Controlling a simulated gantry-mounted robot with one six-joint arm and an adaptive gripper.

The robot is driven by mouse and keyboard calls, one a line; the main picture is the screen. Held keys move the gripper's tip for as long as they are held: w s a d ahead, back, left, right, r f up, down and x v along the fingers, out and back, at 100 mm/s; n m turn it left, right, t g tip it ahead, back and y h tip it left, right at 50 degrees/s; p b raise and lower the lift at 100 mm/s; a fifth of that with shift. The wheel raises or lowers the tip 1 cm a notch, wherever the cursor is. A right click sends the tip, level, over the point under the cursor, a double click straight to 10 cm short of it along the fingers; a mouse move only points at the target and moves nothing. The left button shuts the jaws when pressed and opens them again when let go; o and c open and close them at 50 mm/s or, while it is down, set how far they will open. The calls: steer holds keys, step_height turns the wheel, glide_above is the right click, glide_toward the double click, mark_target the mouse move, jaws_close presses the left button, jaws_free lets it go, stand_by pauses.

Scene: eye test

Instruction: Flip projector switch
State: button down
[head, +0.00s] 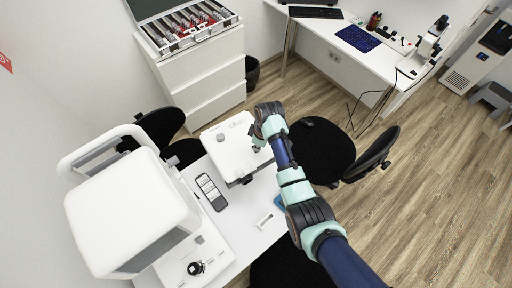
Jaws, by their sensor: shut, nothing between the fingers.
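A white box-shaped device, which looks like the projector (228,158), stands on the white table. It has a small round grey knob (221,137) on its top near the back left and a dark part low on its front. I cannot tell a switch on it for sure. My gripper (257,148) is small in the head view, at the projector's right side, below my wrist. It is shut and holds nothing. I cannot tell whether its tips touch the projector, and my arm hides part of that side.
A large white machine (125,215) fills the table's left. A small white item (265,221) lies nearer the front. A black chair (322,150) stands behind my arm. Bare tabletop (240,205) shows in front of the projector.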

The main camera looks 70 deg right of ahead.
step_height(320, 180, up, 7)
steer(key=p, duration=0.7)
steer(key=shift+f, duration=0.1)
stand_by(0.5)
steer(key=w+a+r+t+h+p, duration=0.1)
steer(key=w+a+r+t+p, duration=0.15)
steer(key=w+a+r, duration=0.6)
steer(key=w+a+r+t+h+p, duration=0.1)
steer(key=w+a+r+t+p, duration=0.3)
steer(key=a+r, duration=0.75)
steer(key=s+a+r+t+y, duration=0.1)
steer(key=s+a+r+t, duration=0.1)
steer(key=a+r, duration=0.5)
steer(key=s+a+r+t+y, duration=0.1)
steer(key=s+a+r+t, duration=0.1)
steer(key=a+r, duration=0.6)
steer(key=a, duration=0.6)
steer(key=shift+s+r+p, duration=0.2)
steer(key=shift+s+p, duration=0.1)
steer(key=shift+p, duration=0.1)
